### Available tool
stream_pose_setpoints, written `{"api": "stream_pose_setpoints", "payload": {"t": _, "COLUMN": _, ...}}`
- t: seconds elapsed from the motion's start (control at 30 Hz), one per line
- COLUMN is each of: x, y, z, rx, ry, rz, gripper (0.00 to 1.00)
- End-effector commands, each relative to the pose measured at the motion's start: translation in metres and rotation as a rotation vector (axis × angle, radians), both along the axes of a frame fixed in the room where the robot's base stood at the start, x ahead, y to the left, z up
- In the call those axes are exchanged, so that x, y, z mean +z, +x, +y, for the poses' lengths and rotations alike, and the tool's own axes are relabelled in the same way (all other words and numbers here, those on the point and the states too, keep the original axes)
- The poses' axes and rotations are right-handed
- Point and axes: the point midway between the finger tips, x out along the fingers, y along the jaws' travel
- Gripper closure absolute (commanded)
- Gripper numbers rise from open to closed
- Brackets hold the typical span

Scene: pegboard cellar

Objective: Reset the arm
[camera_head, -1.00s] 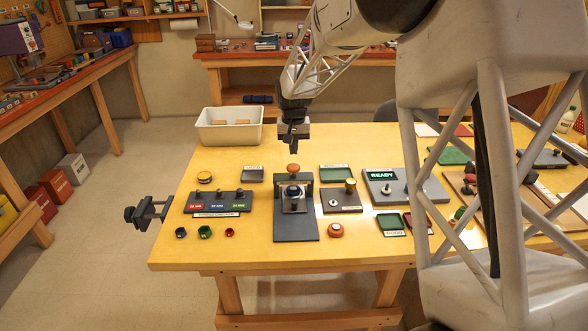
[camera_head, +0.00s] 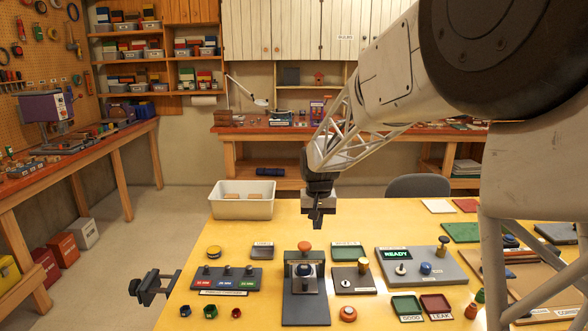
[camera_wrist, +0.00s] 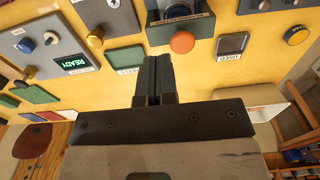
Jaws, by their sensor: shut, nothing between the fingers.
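My gripper (camera_head: 317,222) hangs above the back of the yellow table (camera_head: 360,228), pointing down, with its fingers together and nothing between them. In the wrist view my gripper (camera_wrist: 154,72) also shows its fingers side by side, over bare table behind the press fixture. The dark press fixture (camera_head: 305,300) with its orange knob stands nearer the front, clear of the fingers. The orange knob (camera_wrist: 182,42) appears just beyond the fingertips in the wrist view, apart from them.
A white bin (camera_head: 243,208) stands at the table's back left. A panel reading READY (camera_head: 425,268), a switch panel (camera_head: 225,279), and trays marked GOOD (camera_head: 406,306) and LEAK (camera_head: 436,304) lie around the fixture. A clamp (camera_head: 155,286) juts from the left edge. A chair (camera_head: 418,186) stands behind.

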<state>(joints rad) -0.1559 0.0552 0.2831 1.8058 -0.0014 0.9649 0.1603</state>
Motion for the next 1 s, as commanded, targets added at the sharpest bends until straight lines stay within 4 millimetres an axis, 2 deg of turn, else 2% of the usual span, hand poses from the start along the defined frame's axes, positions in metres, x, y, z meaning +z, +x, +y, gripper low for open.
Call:
{"api": "stream_pose_setpoints", "payload": {"t": 0.2, "x": 0.031, "y": -0.052, "z": -0.023, "rx": -0.002, "ry": 0.002, "rz": -0.027, "gripper": 1.00}}
{"api": "stream_pose_setpoints", "payload": {"t": 0.5, "x": 0.059, "y": -0.126, "z": -0.050, "rx": -0.005, "ry": 0.003, "rz": -0.062, "gripper": 1.00}}
{"api": "stream_pose_setpoints", "payload": {"t": 0.73, "x": 0.073, "y": -0.184, "z": -0.069, "rx": -0.008, "ry": 0.003, "rz": -0.088, "gripper": 1.00}}
{"api": "stream_pose_setpoints", "payload": {"t": 1.0, "x": 0.080, "y": -0.253, "z": -0.087, "rx": -0.010, "ry": 0.001, "rz": -0.118, "gripper": 1.00}}
